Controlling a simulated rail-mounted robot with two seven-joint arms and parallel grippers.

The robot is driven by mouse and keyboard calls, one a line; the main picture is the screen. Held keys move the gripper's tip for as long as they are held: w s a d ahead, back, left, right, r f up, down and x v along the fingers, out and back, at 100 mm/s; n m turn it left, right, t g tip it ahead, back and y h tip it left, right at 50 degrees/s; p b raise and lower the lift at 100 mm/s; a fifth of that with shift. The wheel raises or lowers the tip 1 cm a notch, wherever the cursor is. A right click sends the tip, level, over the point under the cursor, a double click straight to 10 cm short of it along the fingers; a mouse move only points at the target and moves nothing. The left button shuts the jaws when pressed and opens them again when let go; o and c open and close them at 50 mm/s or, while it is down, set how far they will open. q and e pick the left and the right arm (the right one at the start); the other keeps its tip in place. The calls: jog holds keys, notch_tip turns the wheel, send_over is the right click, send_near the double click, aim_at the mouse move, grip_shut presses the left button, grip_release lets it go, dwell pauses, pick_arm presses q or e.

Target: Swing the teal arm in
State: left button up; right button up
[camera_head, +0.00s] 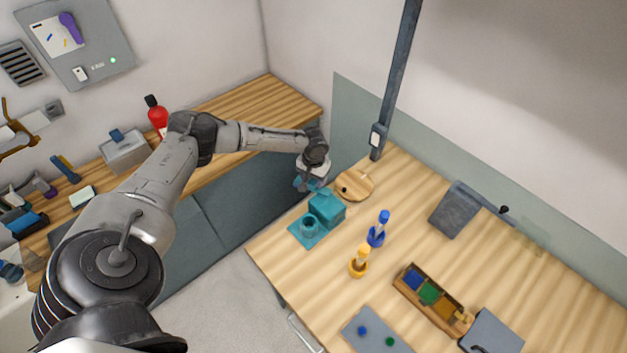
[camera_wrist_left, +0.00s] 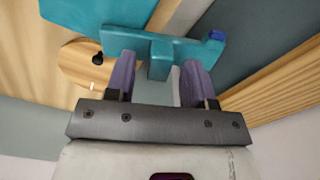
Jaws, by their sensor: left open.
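The teal device stands at the table's left corner in the head view: a teal block (camera_head: 326,208) on a flat teal base with a round cup (camera_head: 309,228). Its teal arm sticks out from the block toward my left gripper (camera_head: 309,183), mostly hidden there. In the left wrist view the teal arm (camera_wrist_left: 195,50) runs across, with a blue tip at its right end. A short teal stub (camera_wrist_left: 160,62) lies between the purple fingers of my left gripper (camera_wrist_left: 160,75). The fingers are open, with a gap on each side of the stub. My right gripper is out of view.
A round wooden board (camera_head: 356,186) lies just right of my left gripper. A blue stand (camera_head: 377,234) and an orange stand (camera_head: 359,263) are nearer. A wooden tray of coloured blocks (camera_head: 433,298) lies farther right. A dark post (camera_head: 395,80) rises behind.

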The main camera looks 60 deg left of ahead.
pick_arm(q)
jog(key=shift+f, duration=0.7)
jog(key=shift+c, duration=0.4)
grip_shut()
